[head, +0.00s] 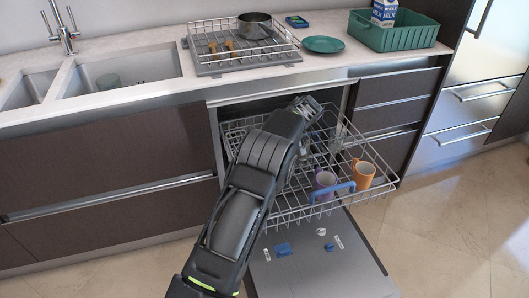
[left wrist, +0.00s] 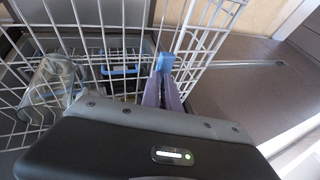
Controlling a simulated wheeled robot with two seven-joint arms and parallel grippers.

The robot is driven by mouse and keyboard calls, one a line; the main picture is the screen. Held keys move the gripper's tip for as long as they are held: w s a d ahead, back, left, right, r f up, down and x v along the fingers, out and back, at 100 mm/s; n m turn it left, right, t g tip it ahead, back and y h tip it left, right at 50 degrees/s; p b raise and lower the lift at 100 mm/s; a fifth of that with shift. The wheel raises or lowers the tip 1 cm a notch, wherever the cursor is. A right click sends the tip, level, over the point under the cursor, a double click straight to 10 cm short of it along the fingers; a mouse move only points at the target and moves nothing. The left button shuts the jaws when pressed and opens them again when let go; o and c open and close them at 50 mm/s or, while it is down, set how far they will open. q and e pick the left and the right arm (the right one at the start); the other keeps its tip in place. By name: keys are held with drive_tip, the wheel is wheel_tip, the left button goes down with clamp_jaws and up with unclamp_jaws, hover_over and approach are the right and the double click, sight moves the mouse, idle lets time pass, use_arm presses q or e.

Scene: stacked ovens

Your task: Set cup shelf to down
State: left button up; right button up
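The dishwasher's upper rack (head: 290,213) is pulled out over the open door. My left arm reaches across it, with the left gripper (head: 310,106) at the rack's back right. In the left wrist view, two narrow purplish fingers (left wrist: 161,92) sit close together beside a light blue piece (left wrist: 165,62). Whether they grip it is unclear. An upright, tilted wire panel (left wrist: 205,32) stands just beyond them; it may be the cup shelf, but I cannot tell for sure. My arm hides much of the rack's left and middle. My right gripper is not in view.
A purple mug (head: 325,184) and an orange mug (head: 363,175) stand in the rack's front right. A clear glass (left wrist: 55,85) is at the left in the wrist view. The open door (head: 320,265) lies below. The counter (head: 130,98) runs above.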

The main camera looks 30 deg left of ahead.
use_arm(q)
drive_tip(key=shift+o, duration=1.4)
drive_tip(key=shift+s+a, duration=0.2)
drive_tip(key=shift+s, duration=0.05)
drive_tip(key=o, duration=0.3)
drive_tip(key=shift+w, duration=0.1)
drive_tip(key=v, duration=0.8)
drive_tip(key=shift+f, duration=0.1)
